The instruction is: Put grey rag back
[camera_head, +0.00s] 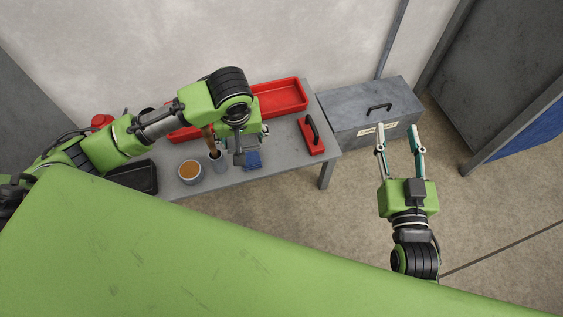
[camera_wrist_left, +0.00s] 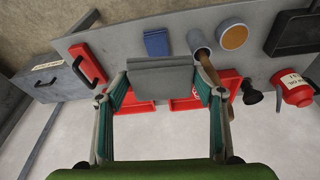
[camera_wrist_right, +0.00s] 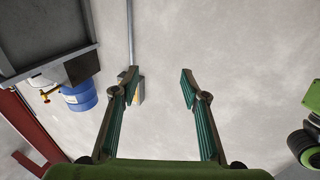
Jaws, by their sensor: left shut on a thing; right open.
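The grey rag (camera_wrist_left: 160,78) is a flat, folded piece held between the fingers of my left gripper (camera_wrist_left: 166,88) in the left wrist view. In the head view the rag (camera_head: 239,156) hangs below the left gripper (camera_head: 245,136), over the grey workbench (camera_head: 219,181) and beside a folded blue cloth (camera_head: 253,161). I cannot tell its exact height above the bench. A red tray (camera_head: 282,97) lies at the back of the bench, partly hidden by my left arm. My right gripper (camera_head: 397,137) is open and empty over the floor, right of the bench.
A cup (camera_head: 218,164) with a wooden-handled tool and a pot with orange contents (camera_head: 190,172) stand left of the rag. A red tool with a black handle (camera_head: 312,135) lies at the bench's right end. A grey metal box (camera_head: 365,112) stands beside the bench.

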